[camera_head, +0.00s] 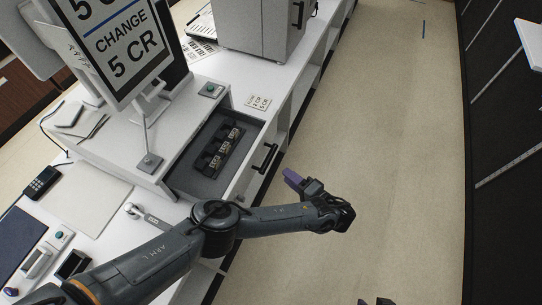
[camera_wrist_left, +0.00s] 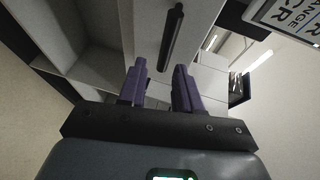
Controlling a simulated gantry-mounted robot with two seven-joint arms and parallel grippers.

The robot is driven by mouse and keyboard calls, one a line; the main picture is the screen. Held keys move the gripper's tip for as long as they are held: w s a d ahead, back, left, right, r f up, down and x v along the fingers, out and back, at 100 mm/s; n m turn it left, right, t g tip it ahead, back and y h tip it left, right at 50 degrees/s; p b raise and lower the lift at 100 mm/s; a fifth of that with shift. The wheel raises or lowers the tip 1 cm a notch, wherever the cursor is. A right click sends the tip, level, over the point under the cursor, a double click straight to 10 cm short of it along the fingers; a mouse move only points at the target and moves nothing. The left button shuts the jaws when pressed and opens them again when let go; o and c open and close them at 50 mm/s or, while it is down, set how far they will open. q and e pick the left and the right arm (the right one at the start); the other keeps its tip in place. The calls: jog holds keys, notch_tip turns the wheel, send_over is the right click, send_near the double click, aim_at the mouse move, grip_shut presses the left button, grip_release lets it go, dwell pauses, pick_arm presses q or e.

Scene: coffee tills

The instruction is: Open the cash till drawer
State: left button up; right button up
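The till drawer (camera_head: 191,183) stands pulled out of the white till housing, its dark inside showing a black tray (camera_head: 214,158) with several labelled pieces. Its black bar handle (camera_head: 265,157) is on the front panel. The handle also shows in the left wrist view (camera_wrist_left: 172,38), beyond the fingertips. My left gripper (camera_head: 292,177), with purple fingers, is in front of the drawer, just apart from the handle. In the left wrist view its fingers (camera_wrist_left: 160,72) are parted with nothing between them. Only small dark tips, probably my right gripper (camera_head: 376,302), show at the bottom edge.
A screen (camera_head: 118,42) reading "CHANGE 5 CR" stands on the till. A green button (camera_head: 209,89) and a small card (camera_head: 258,102) are near the drawer. A card reader (camera_head: 42,182) lies at the left. The floor (camera_head: 400,130) right of the counter is clear.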

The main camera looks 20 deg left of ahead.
aim_at(270, 156)
pick_arm(q)
jog(key=shift+w+r+b+x, duration=0.2)
jog(key=shift+b+x, duration=0.8)
jog(key=shift+x, duration=0.8)
jog(key=shift+w+r+b+x, duration=0.1)
jog(key=shift+r+b+x, duration=0.15)
jog(key=shift+b+x, duration=1.15)
jog(key=shift+w+r+b+x, duration=0.15)
jog(key=shift+b+x, duration=0.4)
jog(key=shift+x, duration=1.7)
jog(key=shift+c, duration=0.5)
grip_shut()
jog(key=shift+r, duration=0.1)
